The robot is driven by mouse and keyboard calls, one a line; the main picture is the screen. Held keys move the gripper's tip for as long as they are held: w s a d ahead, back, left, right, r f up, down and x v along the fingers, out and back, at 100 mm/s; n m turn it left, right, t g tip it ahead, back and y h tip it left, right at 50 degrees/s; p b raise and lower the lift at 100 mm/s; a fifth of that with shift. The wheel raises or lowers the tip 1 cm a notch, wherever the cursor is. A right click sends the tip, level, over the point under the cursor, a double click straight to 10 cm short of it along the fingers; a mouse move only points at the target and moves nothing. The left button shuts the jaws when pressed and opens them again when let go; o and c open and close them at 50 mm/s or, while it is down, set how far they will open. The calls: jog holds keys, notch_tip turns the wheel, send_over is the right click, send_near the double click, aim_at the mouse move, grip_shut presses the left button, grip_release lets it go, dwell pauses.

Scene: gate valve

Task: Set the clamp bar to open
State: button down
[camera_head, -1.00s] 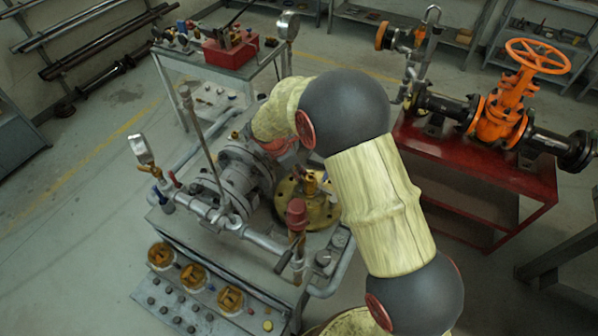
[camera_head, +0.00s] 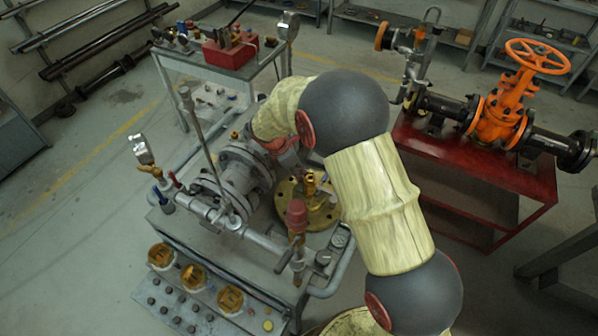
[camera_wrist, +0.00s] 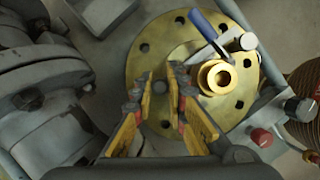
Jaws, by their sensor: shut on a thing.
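In the wrist view my gripper (camera_wrist: 163,76) is over a round brass flange plate (camera_wrist: 143,62) with bolt holes. A gap shows between its two yellow-padded fingers, and what they hold is hard to make out there. I cannot pick out the clamp bar for certain. A lever with a blue handle (camera_wrist: 203,24) lies right of the fingers, beside an upright brass fitting (camera_wrist: 217,77); both are apart from my gripper.
A grey flanged valve body (camera_head: 240,175) stands left of the plate. A red-topped valve (camera_head: 297,212) and pipes run along the bench's front side. A pressure gauge (camera_head: 142,148) stands at left. An orange handwheel valve (camera_head: 505,105) sits on a red stand at right.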

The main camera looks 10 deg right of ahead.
jog(key=shift+w+d+r+m+p, duration=0.1)
jog(key=shift+w+d+m+p, duration=0.3)
jog(key=shift+w, duration=0.05)
jog(key=w+d+m+g+p, duration=0.1)
jog(key=d+m, duration=0.1)
jog(key=d, duration=0.1)
jog(key=w+d+m+g+p, duration=0.1)
jog(key=d+m+p, duration=0.1)
jog(key=d+m, duration=0.1)
jog(key=w+d+m+g+p, duration=0.1)
jog(key=d+m, duration=0.2)
jog(key=shift+w+d, duration=0.1)
jog(key=shift+w, duration=0.15)
jog(key=shift+s+d+m+g+y+p, duration=0.1)
jog(key=shift+d+m+g+y+p, duration=0.3)
jog(key=shift+d+m, duration=0.7)
jog(key=shift+d, duration=0.1)
jog(key=c, duration=2.1)
grip_release()
jog(key=shift+o, duration=0.2)
